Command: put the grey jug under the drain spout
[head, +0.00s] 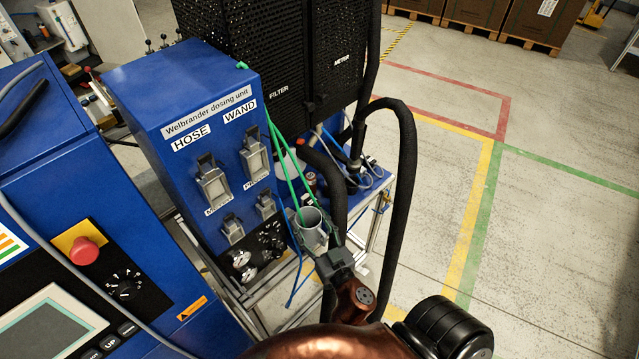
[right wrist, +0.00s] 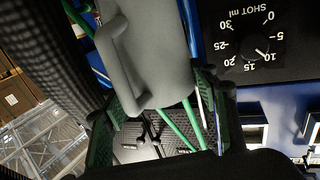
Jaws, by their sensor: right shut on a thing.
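The grey jug (head: 311,232) is in front of the blue dosing unit, low at its right side, with its open mouth facing up toward the head camera. My right gripper (head: 322,250) is shut on it. In the right wrist view the jug (right wrist: 150,45) with its handle fills the upper middle, between the green fingers of the right gripper (right wrist: 155,100). Thin green hoses run down close to the jug; I cannot tell whether they touch it. I cannot make out the drain spout. My left gripper is not in view.
The blue dosing unit (head: 165,85) has levers and dials on its front. Thick black hoses (head: 402,190) hang right of the jug. A black filter and meter housing (head: 275,55) stands behind. A blue control panel with a red button (head: 84,251) is at left. Open floor lies right.

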